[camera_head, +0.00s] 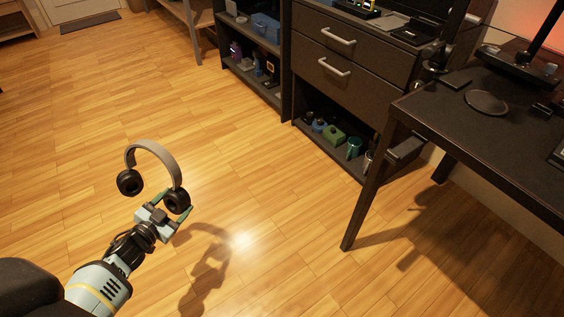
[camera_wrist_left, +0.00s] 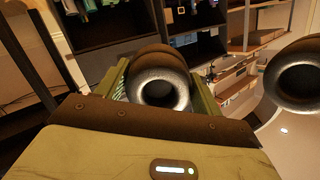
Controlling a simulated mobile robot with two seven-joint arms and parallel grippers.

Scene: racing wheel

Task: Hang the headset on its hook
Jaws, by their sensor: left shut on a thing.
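The headset (camera_head: 163,155) has a grey-brown band and two dark round ear cups. My left gripper (camera_head: 176,205) is shut on one ear cup and holds the headset above the open floor, band up. In the left wrist view the held ear cup (camera_wrist_left: 160,72) sits between the green fingers, and the other cup (camera_wrist_left: 297,75) hangs free at the right. A dark bracket (camera_head: 406,148) juts out below the left edge of the desk; it may be the hook, but I cannot tell for sure. The headset is well apart from it. My right gripper is not in view.
The dark desk (camera_head: 470,135) stands at the right, its front leg (camera_head: 365,200) reaching the floor. A drawer cabinet (camera_head: 345,55) with cups on its low shelf stands behind. A shelf unit (camera_head: 250,65) is left of it. The wooden floor (camera_head: 260,190) between is clear.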

